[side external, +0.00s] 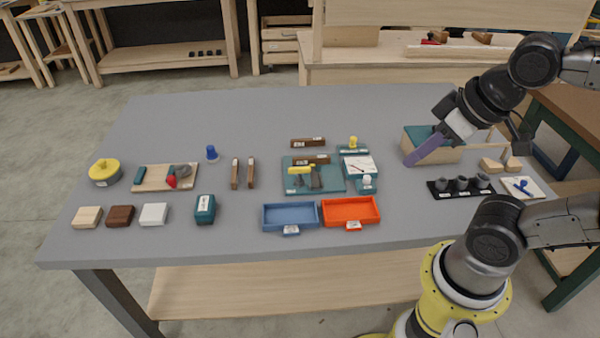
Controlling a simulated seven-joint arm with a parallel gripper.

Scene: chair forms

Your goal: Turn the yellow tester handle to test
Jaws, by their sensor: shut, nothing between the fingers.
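A teal board (332,184) lies near the middle of the grey table. A yellow handle-like bar (301,169) lies across it, beside a dark upright piece and a brown block. A teal device with a white dial face (358,165) stands at its right.
A blue tray (290,217) and an orange tray (350,212) sit at the front. A dark rack with grey cups (460,187) is at the right. A round yellow-topped can (104,171) and several blocks are at the left. The table's back is clear.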

